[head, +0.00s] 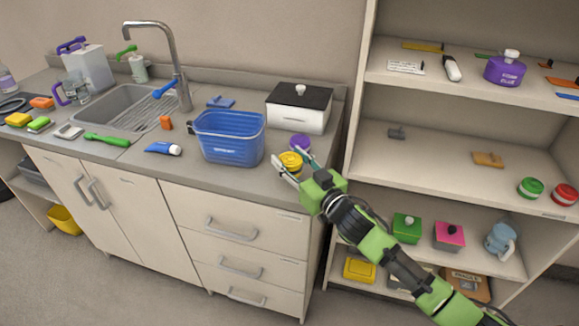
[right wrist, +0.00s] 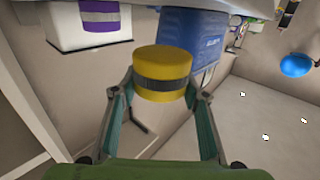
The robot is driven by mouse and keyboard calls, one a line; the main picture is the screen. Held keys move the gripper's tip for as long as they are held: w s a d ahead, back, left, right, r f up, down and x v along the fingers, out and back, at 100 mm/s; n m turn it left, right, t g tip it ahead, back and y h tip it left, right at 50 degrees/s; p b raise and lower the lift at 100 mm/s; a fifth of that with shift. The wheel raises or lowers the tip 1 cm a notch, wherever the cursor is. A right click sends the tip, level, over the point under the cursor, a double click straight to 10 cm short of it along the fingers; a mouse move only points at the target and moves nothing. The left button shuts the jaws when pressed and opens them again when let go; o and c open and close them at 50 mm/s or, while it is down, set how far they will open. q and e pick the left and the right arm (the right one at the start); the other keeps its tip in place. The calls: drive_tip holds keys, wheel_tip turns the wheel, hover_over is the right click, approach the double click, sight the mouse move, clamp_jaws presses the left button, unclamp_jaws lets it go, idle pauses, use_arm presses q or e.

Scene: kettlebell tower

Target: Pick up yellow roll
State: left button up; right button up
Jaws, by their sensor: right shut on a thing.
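The yellow roll (head: 290,160) is at the front right edge of the counter in the head view, just in front of a purple roll (head: 300,141). My right gripper (head: 288,164) is around it, with a finger on either side. In the right wrist view the yellow roll (right wrist: 162,66) has a grey band round its middle and sits between the fingertips of my right gripper (right wrist: 158,92), which is shut on it. Its far side is hidden. My left gripper is not in view.
A blue bin (head: 232,138) stands left of the roll, and a white box with a black lid (head: 298,118) stands behind it. A shelf unit (head: 352,140) rises to the right.

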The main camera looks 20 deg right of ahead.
drive_tip(key=s+r, duration=0.4)
drive_tip(key=s, duration=0.2)
drive_tip(key=s+a+r+b, duration=0.1)
drive_tip(key=s+r, duration=0.3)
drive_tip(key=s, duration=0.2)
drive_tip(key=shift+s+a+r, duration=0.25)
drive_tip(key=shift+s+r, duration=0.05)
drive_tip(key=shift+s, duration=0.1)
drive_tip(key=shift+f, duration=0.1)
